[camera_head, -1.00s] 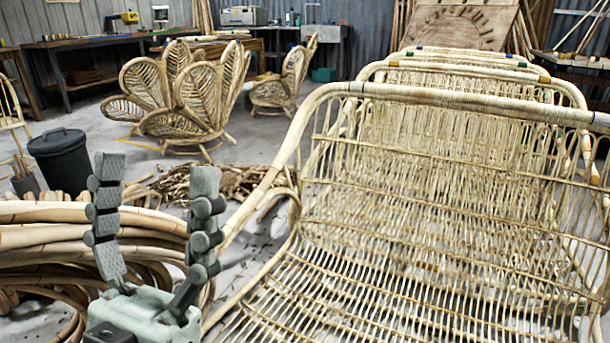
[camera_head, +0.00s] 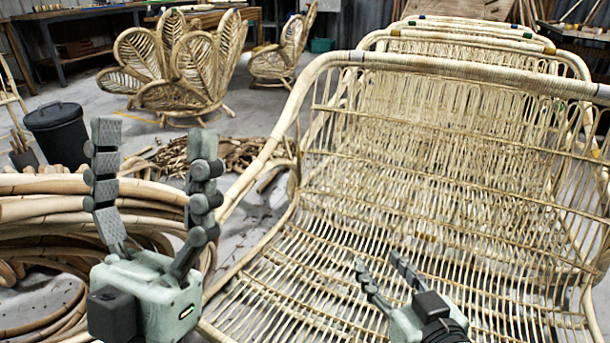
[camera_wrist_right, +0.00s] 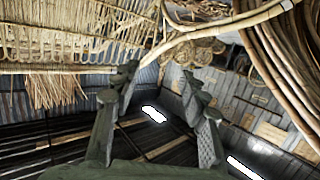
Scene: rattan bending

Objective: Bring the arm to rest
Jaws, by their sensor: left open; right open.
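My left gripper (camera_head: 153,175) is at the lower left of the head view. It points upward, its two grey fingers wide apart and nothing between them. Coiled rattan canes stand behind it. My right gripper (camera_head: 382,271) is at the lower middle of the head view, in front of the seat of the large rattan chair (camera_head: 430,170). Its fingers are apart and empty. In the right wrist view the two fingers of the right gripper (camera_wrist_right: 158,80) reach up with a gap between them. Whether the right gripper touches the chair seat cannot be told.
Bundled rattan coils (camera_head: 50,215) fill the left side, close to my left gripper. A dark bin (camera_head: 60,133), loose cane scraps (camera_head: 225,154) and petal-backed chairs (camera_head: 180,70) stand behind. More chair frames (camera_head: 470,42) line up behind the large chair. Grey floor shows between them.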

